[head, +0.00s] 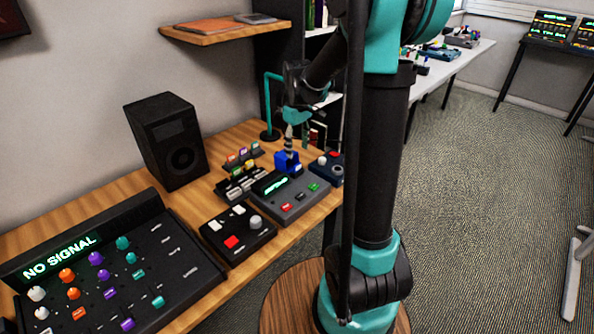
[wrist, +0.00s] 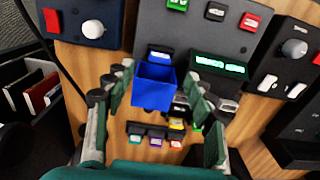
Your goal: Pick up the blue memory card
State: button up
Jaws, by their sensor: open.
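A bright blue box-shaped piece (wrist: 153,92) stands between the spread fingers of my gripper (wrist: 160,88) in the wrist view. It is the only large blue thing there, and I cannot tell whether it is the blue memory card itself or a holder. A small white-labelled piece (wrist: 160,55) with a blue edge shows at its far side. In the head view the blue piece (head: 287,163) is at the back of a grey console (head: 287,200), directly under my gripper (head: 291,142). My gripper is open; contact with the blue piece cannot be made out.
Small racks of coloured cards (wrist: 155,137) stand close by in the wrist view. A black button box (head: 237,233), a mixer panel (head: 105,265) and a speaker (head: 166,140) crowd the wooden desk. A small dark box (head: 327,167) is right of the console.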

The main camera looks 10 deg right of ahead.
aim_at(297, 164)
jog(key=shift+w+f, duration=0.1)
jog(key=shift+f, duration=3.55)
jog(key=c, duration=0.9)
